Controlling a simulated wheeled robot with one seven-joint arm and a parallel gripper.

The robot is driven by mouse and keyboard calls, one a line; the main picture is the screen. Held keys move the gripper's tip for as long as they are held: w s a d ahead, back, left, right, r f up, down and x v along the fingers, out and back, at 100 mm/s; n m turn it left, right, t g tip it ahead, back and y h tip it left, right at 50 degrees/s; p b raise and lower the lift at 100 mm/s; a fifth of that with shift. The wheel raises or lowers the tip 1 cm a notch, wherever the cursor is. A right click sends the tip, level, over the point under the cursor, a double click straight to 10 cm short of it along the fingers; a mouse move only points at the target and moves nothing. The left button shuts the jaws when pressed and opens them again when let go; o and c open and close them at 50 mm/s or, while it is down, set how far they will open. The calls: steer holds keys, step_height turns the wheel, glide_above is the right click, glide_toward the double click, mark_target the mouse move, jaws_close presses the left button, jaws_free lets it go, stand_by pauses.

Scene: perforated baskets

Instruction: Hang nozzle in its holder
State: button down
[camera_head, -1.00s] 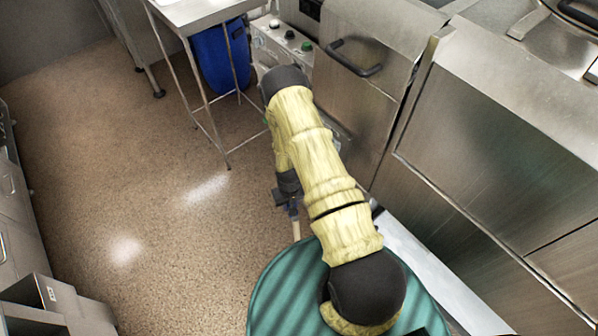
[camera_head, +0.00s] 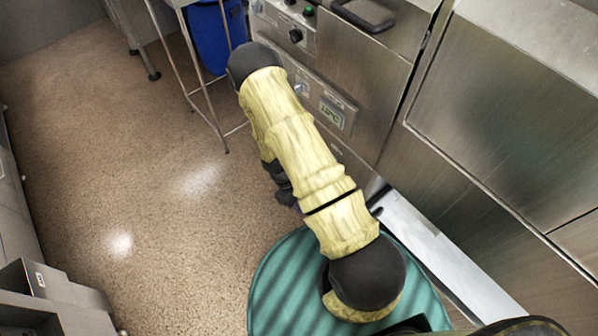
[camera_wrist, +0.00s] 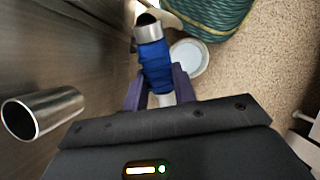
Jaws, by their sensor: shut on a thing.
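In the wrist view, my gripper (camera_wrist: 160,92) has its two purple fingers shut around the nozzle (camera_wrist: 154,64). The nozzle has a blue ribbed body and a metal end with a dark opening, pointing to the top of the picture. An open metal tube (camera_wrist: 42,112), which looks like the holder, is at the left beside the steel front. The nozzle is apart from the tube, to its right. In the head view, my sleeved arm reaches toward the steel units and hides the nozzle and fingertips; the tube cannot be made out there.
A steel unit with knobs and a small display (camera_head: 333,113) stands beyond my arm. Steel cabinets (camera_head: 500,130) line the right. A blue bin (camera_head: 212,35) stands under a metal-legged table at the back. Open speckled floor (camera_head: 120,170) lies to the left.

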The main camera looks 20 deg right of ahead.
steer(key=n+h+b, duration=0.1)
steer(key=d+n+h+b, duration=0.1)
steer(key=s+d+n+h+b, duration=0.1)
steer(key=shift+r+n+g+h, duration=0.25)
steer(key=shift+n+g+h, duration=0.05)
steer(key=shift+g+h, duration=0.1)
steer(key=w+r+n+t+h+b, duration=0.7)
steer(key=r+n+t+h+b, duration=0.3)
steer(key=r+n+t, duration=0.1)
steer(key=shift+w+a+r, duration=0.25)
steer(key=shift+a+r, duration=0.1)
steer(key=shift+r, duration=0.55)
steer(key=shift+s+a, duration=0.1)
